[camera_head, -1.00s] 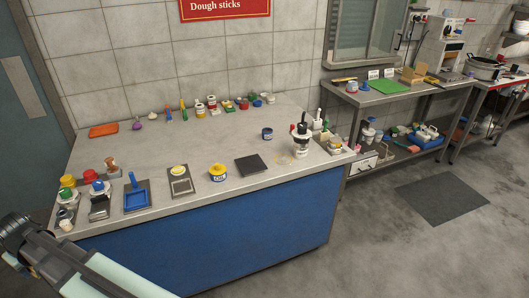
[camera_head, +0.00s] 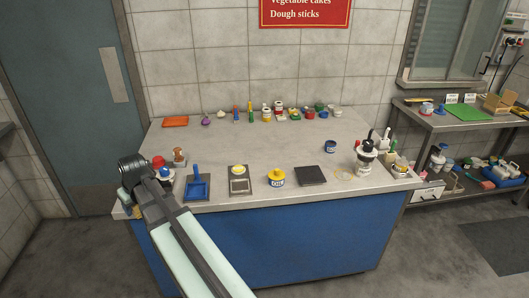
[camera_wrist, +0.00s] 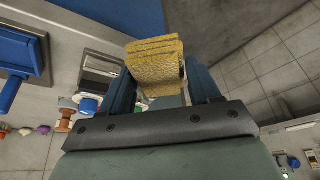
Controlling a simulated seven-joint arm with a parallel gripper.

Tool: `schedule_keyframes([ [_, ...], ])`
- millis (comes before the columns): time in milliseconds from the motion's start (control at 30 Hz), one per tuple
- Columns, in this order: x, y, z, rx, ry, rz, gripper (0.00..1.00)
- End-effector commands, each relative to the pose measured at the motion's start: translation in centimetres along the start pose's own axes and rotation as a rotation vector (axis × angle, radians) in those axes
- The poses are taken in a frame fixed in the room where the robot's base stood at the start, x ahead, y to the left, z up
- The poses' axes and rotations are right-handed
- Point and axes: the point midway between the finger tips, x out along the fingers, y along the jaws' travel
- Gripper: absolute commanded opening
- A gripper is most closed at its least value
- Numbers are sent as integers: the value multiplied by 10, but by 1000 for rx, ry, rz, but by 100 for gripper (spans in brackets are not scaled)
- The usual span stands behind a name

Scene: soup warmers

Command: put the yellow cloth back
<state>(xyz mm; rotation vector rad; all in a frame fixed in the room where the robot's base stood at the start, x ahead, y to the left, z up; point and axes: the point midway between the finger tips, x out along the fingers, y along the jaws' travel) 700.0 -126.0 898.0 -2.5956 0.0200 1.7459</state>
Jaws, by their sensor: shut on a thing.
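The yellow cloth (camera_wrist: 157,62) is a thick, folded, textured pad in the wrist view. My gripper (camera_wrist: 160,80) is shut on it, with a dark blue finger on each side. The cloth hangs clear of anything I can see it touch. In the head view my arm reaches over the left front corner of the counter (camera_head: 270,148).
Along the counter's front stand a blue tray (camera_head: 197,187), a grey plate with a yellow-topped item (camera_head: 238,182), a yellow-lidded tin (camera_head: 276,178) and a black mat (camera_head: 311,176). Red- and blue-topped items crowd near my arm. An orange pad (camera_head: 175,122) lies back left. The counter's middle is clear.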

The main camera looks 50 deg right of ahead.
Motion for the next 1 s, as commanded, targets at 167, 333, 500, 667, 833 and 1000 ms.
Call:
schedule_keyframes([
  [167, -1, 66, -35, 31, 2, 14, 33],
  [333, -6, 128, -56, 61, 3, 26, 33],
  [500, -15, 194, -70, 101, 4, 43, 33],
  [667, -25, 255, -74, 144, 4, 60, 33],
  [833, -32, 320, -64, 200, 4, 83, 33],
  [1000, -37, 385, -44, 262, 5, 110, 33],
])
